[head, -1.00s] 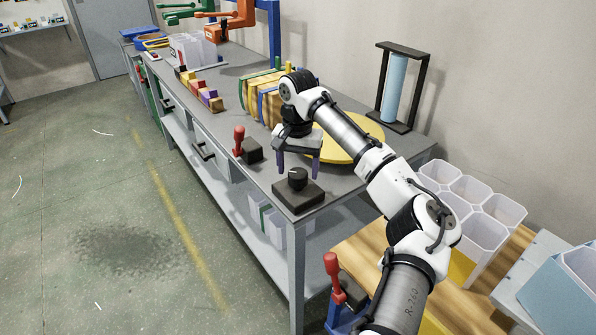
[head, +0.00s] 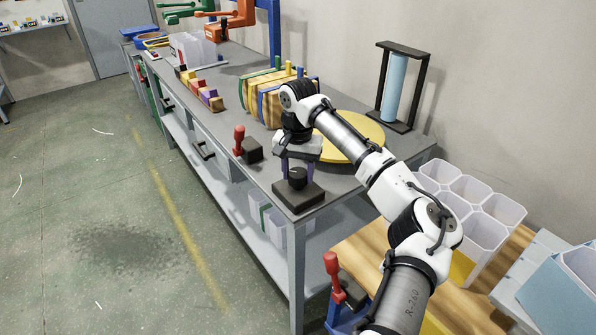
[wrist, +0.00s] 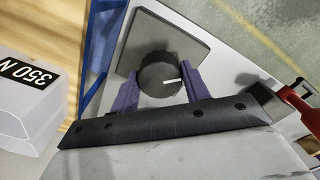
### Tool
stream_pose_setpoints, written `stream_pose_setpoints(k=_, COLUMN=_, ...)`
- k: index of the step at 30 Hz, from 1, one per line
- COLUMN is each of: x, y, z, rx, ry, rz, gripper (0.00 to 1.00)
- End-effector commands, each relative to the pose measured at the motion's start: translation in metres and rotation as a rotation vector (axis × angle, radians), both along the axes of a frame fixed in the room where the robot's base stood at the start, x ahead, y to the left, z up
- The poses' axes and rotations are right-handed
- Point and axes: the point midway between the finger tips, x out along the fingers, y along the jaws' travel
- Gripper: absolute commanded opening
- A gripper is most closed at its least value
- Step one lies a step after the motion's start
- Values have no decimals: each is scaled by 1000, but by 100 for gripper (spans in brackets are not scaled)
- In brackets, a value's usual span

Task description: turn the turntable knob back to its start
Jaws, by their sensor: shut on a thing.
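The turntable knob (head: 297,180) is a round black dial on a dark square base at the near corner of the bench. The wrist view shows the knob (wrist: 158,74) from above, with a white pointer line toward the right. My gripper (head: 297,172) points down at it, and its purple fingers (wrist: 160,88) are shut on the knob's two sides. The yellow turntable disc (head: 352,137) lies on the bench behind my arm, which partly hides it.
A red-handled lever (head: 240,141) on a dark block stands left of the knob. Wooden blocks with coloured strips (head: 262,98) and a blue cylinder in a black frame (head: 395,88) stand behind. White bins (head: 470,195) are at the right.

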Motion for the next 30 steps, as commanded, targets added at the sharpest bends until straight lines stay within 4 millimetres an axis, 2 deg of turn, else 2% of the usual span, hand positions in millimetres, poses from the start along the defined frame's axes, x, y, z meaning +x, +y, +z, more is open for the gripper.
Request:
stream_pose_setpoints(k=11, x=0, y=1, z=4, rx=5, ry=2, rz=163, gripper=23)
stream_pose_setpoints(k=30, x=0, y=1, z=3, rx=3, ry=0, rz=756, gripper=23)
